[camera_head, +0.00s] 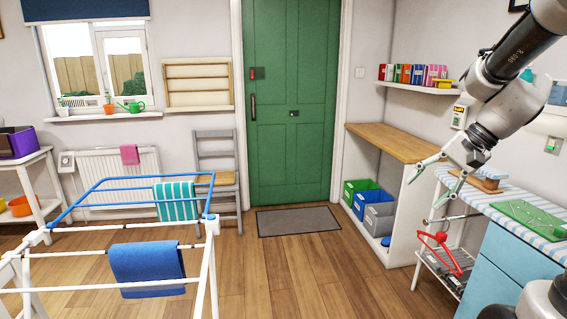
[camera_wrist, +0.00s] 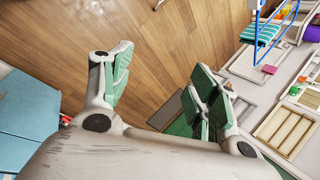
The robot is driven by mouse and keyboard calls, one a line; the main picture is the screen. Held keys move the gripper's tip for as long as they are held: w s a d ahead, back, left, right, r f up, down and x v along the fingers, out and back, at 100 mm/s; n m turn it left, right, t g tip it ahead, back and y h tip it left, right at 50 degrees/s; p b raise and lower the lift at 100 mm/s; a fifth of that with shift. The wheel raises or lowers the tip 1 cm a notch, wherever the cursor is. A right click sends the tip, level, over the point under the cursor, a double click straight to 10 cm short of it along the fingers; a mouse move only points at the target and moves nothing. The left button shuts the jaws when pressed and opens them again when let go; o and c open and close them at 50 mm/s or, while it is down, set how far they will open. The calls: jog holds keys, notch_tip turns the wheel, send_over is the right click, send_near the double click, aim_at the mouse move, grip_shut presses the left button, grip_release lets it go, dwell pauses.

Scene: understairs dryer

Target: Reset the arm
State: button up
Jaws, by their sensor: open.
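My gripper (camera_head: 432,178) hangs at the end of my raised arm on the right of the head view. It is in front of the wooden-topped shelf unit and near the striped counter. Its two green-padded fingers are spread apart with nothing between them. In the wrist view my gripper (camera_wrist: 160,88) also shows open and empty, with wooden floor beyond the fingers.
A red hanger (camera_head: 437,240) hangs near a white rack below my gripper. A drying rack (camera_head: 212,225) with towels fills the left. Floor (camera_head: 310,270) in the middle is clear.

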jog(key=s+d+r+n+t+h, duration=0.1)
jog(key=s+n+h, duration=0.2)
jog(key=s, duration=0.5)
jog(key=s+d+r+n+h, duration=0.1)
jog(key=s+n+h, duration=0.1)
jog(key=s+n, duration=0.3)
jog(key=s, duration=0.4)
jog(key=shift+s+d+r+t+h, duration=0.2)
jog(key=shift+d+r+t+h, duration=0.05)
jog(key=shift+d+t+h, duration=0.15)
